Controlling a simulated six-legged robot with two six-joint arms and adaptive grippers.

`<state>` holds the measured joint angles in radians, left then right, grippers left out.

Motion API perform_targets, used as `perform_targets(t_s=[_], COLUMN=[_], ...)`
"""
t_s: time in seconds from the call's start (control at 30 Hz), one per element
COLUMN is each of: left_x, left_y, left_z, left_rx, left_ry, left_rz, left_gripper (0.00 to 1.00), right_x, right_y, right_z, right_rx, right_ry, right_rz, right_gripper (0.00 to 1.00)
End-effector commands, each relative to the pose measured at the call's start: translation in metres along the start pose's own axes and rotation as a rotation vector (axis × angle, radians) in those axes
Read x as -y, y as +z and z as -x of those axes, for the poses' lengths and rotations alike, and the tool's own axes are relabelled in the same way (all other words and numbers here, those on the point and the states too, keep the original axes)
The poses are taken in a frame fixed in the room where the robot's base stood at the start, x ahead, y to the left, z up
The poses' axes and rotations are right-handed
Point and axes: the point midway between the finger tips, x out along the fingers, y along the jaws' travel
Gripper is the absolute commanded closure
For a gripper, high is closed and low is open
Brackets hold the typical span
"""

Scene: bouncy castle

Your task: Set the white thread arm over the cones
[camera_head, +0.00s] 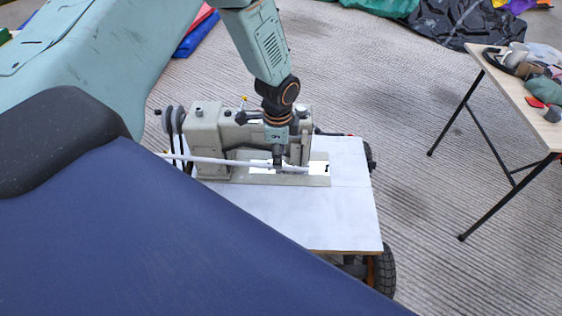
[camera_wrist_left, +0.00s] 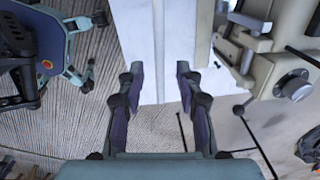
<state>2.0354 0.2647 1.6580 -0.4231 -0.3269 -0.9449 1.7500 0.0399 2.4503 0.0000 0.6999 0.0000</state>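A long thin white rod, which looks like the white thread arm (camera_head: 215,160), runs roughly level across the front of the grey sewing machine (camera_head: 205,130). In the left wrist view the white thread arm (camera_wrist_left: 158,35) runs in line between the fingers. My left gripper (camera_head: 279,166) points down at the rod's right part, in front of the machine. In the wrist view my left gripper (camera_wrist_left: 160,75) has its fingers wide apart, with a gap on both sides of the rod. I cannot make out any cones. My right gripper is not in view.
The machine stands on a white-topped cart (camera_head: 300,220) with black wheels (camera_head: 385,270). A wooden table (camera_head: 520,95) with cluttered items stands at the right. Dark and green fabric (camera_head: 450,25) lies at the back. The ribbed grey floor between is clear.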

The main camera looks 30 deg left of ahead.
Motion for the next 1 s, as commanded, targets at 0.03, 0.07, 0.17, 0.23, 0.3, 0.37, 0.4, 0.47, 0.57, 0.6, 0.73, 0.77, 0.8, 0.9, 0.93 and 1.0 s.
perform_targets(t_s=[0.03,0.07,0.17,0.23,0.3,0.37,0.4,0.47,0.57,0.6,0.73,0.77,0.8,0.9,0.93,1.0], left_x=[0.0,0.0,0.001,0.002,0.002,0.003,0.003,0.004,0.004,0.004,0.004,0.004,0.004,0.004,0.004,0.004], left_y=[0.0,0.0,-0.001,-0.002,-0.003,-0.003,-0.004,-0.004,-0.004,-0.004,-0.004,-0.004,-0.004,-0.004,-0.004,-0.004], left_z=[-0.011,-0.015,-0.026,-0.032,-0.035,-0.036,-0.036,-0.036,-0.036,-0.036,-0.036,-0.036,-0.036,-0.036,-0.036,-0.036], left_rx=[0.002,0.002,0.001,0.001,0.0,0.0,0.0,0.0,0.0,0.0,0.0,0.0,0.0,0.0,0.0,0.0], left_ry=[0.001,0.001,0.0,0.0,-0.001,-0.001,-0.001,-0.001,-0.001,-0.001,-0.001,-0.001,-0.001,-0.001,-0.001,-0.001], left_rz=[-0.001,-0.001,0.0,-0.001,0.0,0.0,0.0,-0.001,-0.001,-0.001,-0.001,-0.001,0.0,0.0,0.0,0.0], left_gripper=[0.65,0.65,0.65,0.65,0.65,0.65,0.65,0.65,0.65,0.65,0.76,0.78,0.82,0.9,0.93,0.99], right_x=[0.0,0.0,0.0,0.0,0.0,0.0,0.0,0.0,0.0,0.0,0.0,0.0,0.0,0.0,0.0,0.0], right_y=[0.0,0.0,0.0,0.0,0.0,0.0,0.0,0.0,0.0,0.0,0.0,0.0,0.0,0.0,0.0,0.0], right_z=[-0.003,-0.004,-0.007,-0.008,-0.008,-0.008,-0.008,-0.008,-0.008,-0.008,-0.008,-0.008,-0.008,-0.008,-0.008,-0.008], right_rx=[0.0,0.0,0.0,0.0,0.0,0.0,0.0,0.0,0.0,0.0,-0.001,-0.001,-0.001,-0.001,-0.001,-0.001], right_ry=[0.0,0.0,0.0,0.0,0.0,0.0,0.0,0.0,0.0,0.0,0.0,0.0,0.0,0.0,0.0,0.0], right_rz=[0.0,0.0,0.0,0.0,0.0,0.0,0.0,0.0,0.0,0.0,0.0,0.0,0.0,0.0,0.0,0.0], right_gripper=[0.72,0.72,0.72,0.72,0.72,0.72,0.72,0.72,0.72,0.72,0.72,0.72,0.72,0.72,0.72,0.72])
